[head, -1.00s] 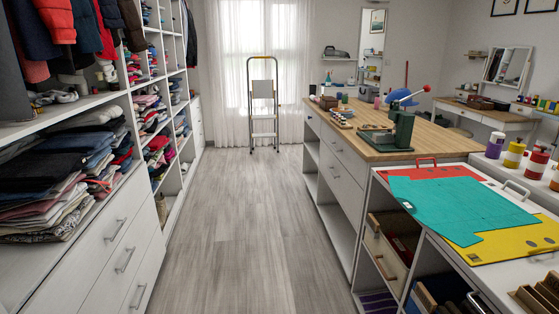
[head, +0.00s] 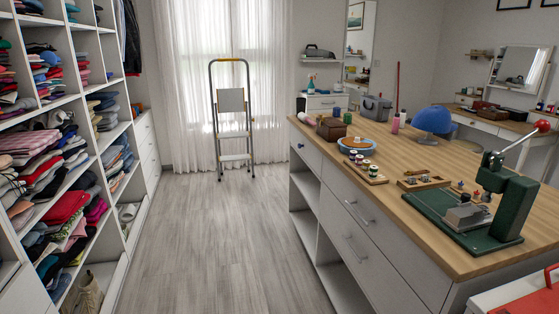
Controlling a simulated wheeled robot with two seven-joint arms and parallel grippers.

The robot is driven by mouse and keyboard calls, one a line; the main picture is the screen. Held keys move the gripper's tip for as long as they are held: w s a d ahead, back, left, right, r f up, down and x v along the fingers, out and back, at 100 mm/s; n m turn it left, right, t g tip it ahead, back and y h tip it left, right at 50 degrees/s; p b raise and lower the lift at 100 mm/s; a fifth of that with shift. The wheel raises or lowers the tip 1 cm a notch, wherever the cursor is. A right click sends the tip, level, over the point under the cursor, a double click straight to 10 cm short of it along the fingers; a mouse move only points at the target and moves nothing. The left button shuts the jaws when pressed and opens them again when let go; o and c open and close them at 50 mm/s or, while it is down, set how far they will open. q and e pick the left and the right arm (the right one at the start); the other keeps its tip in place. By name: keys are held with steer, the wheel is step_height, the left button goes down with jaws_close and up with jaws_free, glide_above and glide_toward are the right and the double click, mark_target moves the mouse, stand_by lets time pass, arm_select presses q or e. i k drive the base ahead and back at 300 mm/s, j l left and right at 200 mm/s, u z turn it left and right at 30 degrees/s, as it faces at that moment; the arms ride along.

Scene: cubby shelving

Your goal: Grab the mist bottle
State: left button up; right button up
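A small spray bottle (head: 311,83), which looks like the mist bottle, stands upright on a small white drawer cabinet (head: 328,103) by the back wall. Neither of my grippers is in the head view.
The island (head: 340,187) on the right bears a green press (head: 505,195), a blue dome (head: 433,119), a pink bottle (head: 396,124) and other items. Clothes shelving (head: 75,150) lines the left. A stepladder (head: 232,120) stands before the window. The grey floor (head: 215,240) between is clear.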

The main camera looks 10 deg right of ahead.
mark_target(403, 115)
steer(key=i+l+z, duration=0.1)
steer(key=i+z, duration=0.3)
steer(key=i, duration=0.15)
steer(key=i+j+z, duration=0.1)
steer(key=i+z, duration=0.3)
steer(key=i, duration=0.15)
steer(key=i+j+z, duration=0.3)
steer(key=i+z, duration=0.15)
steer(key=i, duration=0.1)
